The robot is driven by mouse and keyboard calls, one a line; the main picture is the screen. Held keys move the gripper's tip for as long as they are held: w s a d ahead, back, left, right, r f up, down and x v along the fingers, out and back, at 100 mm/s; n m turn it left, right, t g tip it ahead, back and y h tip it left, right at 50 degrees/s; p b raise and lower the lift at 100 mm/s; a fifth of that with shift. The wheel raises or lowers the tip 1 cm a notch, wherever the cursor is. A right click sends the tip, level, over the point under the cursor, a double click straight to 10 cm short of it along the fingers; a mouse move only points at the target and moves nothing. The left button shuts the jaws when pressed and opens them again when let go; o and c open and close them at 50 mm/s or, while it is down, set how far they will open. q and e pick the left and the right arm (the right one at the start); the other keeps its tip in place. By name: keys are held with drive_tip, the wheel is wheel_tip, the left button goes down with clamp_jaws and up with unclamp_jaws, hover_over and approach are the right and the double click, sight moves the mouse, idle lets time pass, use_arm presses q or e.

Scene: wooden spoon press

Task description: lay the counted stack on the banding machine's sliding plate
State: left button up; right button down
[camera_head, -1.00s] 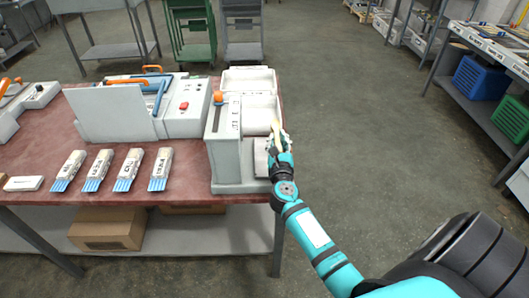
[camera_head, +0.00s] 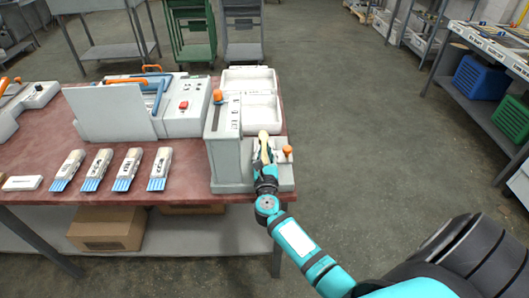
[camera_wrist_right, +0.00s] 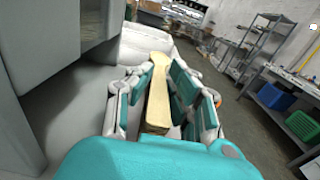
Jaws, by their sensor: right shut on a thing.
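The banding machine (camera_head: 225,150) stands at the right end of the red table, pale grey, with a low ledge (camera_head: 284,178) on its right side and an orange knob (camera_head: 288,150) there. My right gripper (camera_head: 264,160) is over this ledge, beside the machine's tall body. It is shut on the stack (camera_head: 264,139), a pale wooden bundle pointing away from me. In the right wrist view the stack (camera_wrist_right: 158,95) lies lengthwise between the teal fingers (camera_wrist_right: 160,88). The sliding plate is mostly hidden under my gripper; I cannot tell whether the stack touches it. My left gripper is out of view.
An open white bin (camera_head: 262,112) sits behind the ledge. Floor right of the table is clear.

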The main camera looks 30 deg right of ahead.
drive_tip(key=c, duration=1.2)
unclamp_jaws()
drive_tip(key=shift+c, duration=0.2)
